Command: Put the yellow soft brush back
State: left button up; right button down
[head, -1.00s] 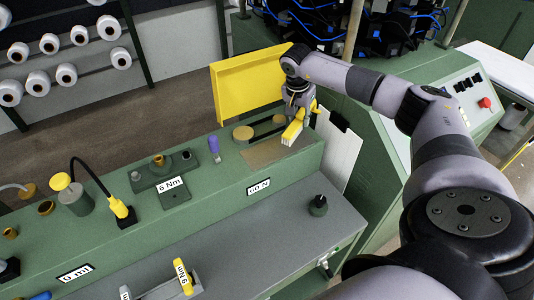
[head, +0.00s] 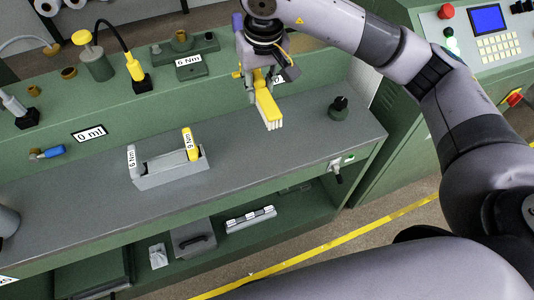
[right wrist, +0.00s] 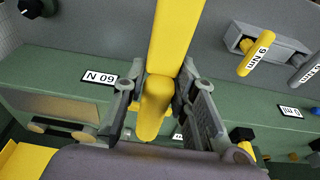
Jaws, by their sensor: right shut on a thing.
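The yellow soft brush (head: 266,104) has a yellow body and pale bristles that point down in the head view. My right gripper (head: 258,82) is shut on it and holds it over the grey worktop (head: 245,158), near the front of the green raised ledge. In the right wrist view, the yellow brush (right wrist: 176,45) runs between the two fingers of my right gripper (right wrist: 160,95). The fingers hide part of its sides. My left gripper is not in view.
A dark knob (head: 338,108) stands to the right. The worktop between them is largely clear. A lower shelf holds a grey box (head: 193,238).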

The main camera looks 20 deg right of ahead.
notch_tip(320, 180, down, 15)
jog(key=p, duration=0.2)
jog(key=shift+w+r+p, duration=0.1)
jog(key=shift+p, duration=0.3)
jog(key=shift+f+p, duration=0.4)
jog(key=shift+f, duration=2.1)
jog(key=c, duration=1.3)
grip_release()
